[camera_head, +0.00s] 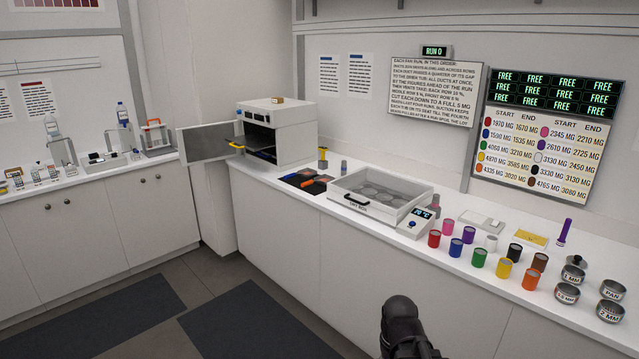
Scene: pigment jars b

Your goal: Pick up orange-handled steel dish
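A small orange handle-like piece (308,183) lies on a dark mat on the white counter, in front of the open oven and left of the wide white tray. It is too small to tell whether a steel dish is joined to it. My gripper (400,310) shows as a dark shape at the bottom edge, right of centre, in front of the counter and well apart from the orange piece. Its fingers cannot be made out, and nothing is seen in it.
The white oven (290,135) stands with its door (207,142) swung open; a yellow handle (236,147) shows at its mouth. A white tray (413,203) holds round dishes. Several coloured jars (479,257) and steel sieves (611,311) crowd the right. The floor (190,268) in front is clear.

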